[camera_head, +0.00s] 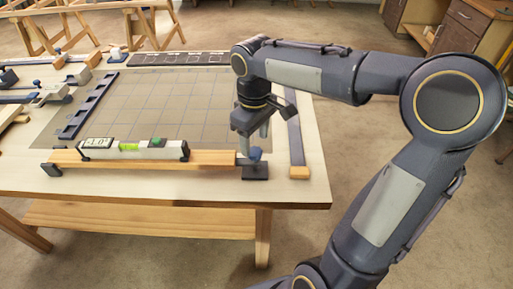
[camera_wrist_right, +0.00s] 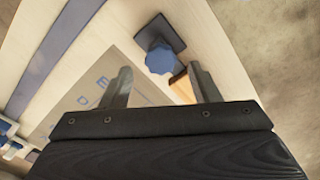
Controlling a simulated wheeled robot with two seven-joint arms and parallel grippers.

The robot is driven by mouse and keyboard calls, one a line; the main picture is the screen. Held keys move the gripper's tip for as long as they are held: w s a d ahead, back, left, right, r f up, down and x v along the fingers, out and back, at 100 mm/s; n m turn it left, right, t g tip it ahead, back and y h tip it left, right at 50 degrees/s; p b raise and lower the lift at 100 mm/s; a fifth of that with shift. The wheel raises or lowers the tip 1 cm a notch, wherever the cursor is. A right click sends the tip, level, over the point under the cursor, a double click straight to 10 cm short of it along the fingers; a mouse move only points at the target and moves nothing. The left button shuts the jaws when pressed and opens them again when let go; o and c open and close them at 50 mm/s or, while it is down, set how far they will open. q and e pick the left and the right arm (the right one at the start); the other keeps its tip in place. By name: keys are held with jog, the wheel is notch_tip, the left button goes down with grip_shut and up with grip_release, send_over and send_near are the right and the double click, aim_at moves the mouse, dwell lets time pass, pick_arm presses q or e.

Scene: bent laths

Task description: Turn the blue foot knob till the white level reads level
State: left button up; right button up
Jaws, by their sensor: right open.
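The white level (camera_head: 145,149) lies on a wooden beam (camera_head: 212,159) near the table's front edge. It has a yellow-green vial and a small display at its left end, with digits too small to read surely. The blue foot knob (camera_head: 254,153) is at the beam's right end, above a black foot plate (camera_head: 256,171). My right gripper (camera_head: 254,140) points down over the knob. In the right wrist view the gripper (camera_wrist_right: 162,85) is open, and the lobed blue knob (camera_wrist_right: 160,59) lies beyond the fingertips, roughly centred between them. My left gripper is out of view.
A blue-grey strip with a wooden end block (camera_head: 299,172) lies right of the knob. Several clamps (camera_head: 52,94) lie at the left. The mat is mostly clear.

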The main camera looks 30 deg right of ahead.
aim_at(255, 151)
jog(key=shift+f, duration=1.65)
jog(key=shift+c, duration=0.5)
jog(key=c, duration=0.9)
jog(key=shift+m, duration=0.3)
